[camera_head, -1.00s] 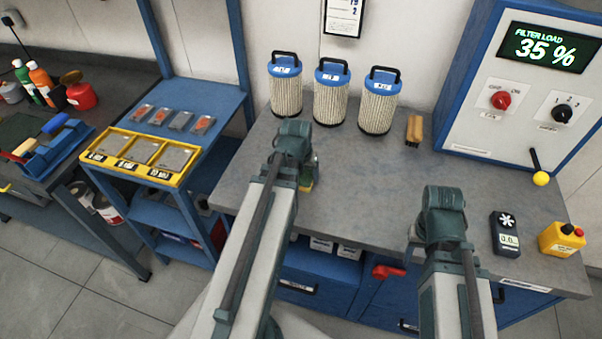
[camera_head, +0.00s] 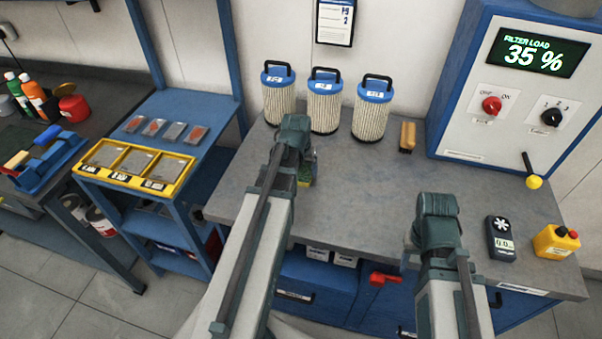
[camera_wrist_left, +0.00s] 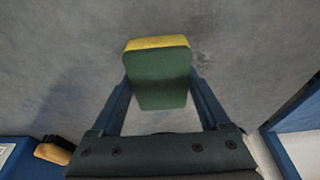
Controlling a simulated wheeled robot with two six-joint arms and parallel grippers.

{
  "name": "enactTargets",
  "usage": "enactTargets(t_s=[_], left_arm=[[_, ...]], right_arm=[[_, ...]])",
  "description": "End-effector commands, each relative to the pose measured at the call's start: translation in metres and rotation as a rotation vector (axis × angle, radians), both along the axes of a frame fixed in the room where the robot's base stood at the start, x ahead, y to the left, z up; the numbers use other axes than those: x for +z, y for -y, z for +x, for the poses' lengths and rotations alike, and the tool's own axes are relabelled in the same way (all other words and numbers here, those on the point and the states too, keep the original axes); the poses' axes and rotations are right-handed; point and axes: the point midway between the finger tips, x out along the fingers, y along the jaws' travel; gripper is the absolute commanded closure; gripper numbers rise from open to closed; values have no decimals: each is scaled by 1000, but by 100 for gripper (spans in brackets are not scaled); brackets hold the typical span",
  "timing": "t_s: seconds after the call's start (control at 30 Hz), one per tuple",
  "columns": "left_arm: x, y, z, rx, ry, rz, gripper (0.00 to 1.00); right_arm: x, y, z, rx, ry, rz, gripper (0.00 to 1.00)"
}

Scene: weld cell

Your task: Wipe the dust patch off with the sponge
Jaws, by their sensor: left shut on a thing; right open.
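The sponge (camera_wrist_left: 157,78), dark green with a yellow layer, is held between the two fingers of my left gripper (camera_wrist_left: 160,95) in the left wrist view. I cannot tell whether the sponge touches the bench. A faint dark smudge, perhaps the dust patch (camera_wrist_left: 203,22), shows just beyond the sponge in the wrist view. My right gripper (camera_head: 436,238) is over the bench's front right; its fingers are mostly hidden.
Several things stand on the bench (camera_head: 365,195): three pleated filters (camera_head: 325,108), a wooden brush (camera_head: 407,136), a meter (camera_head: 501,238) and a yellow box (camera_head: 556,241). A blue control cabinet (camera_head: 510,110) stands at the back right. The middle of the bench is clear.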

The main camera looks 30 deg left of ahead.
Motion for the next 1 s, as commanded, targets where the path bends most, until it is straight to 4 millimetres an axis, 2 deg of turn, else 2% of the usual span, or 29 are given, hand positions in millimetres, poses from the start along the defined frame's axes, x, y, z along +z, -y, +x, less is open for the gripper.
enactTargets(t_s=[0.03, 0.2, 0.57, 1.0], left_arm=[[0, -2, 9, 0, 2, 0, 65], [1, -5, 22, 0, 2, 0, 65], [1, -7, 28, 0, 0, 0, 65], [-2, -15, 62, 0, 2, 0, 65]], right_arm=[[0, 0, 0, 0, 0, 0, 50], [1, 0, 0, 0, 0, 0, 50], [1, 0, 0, 0, 0, 0, 50], [-2, 0, 0, 0, 0, 0, 50]])
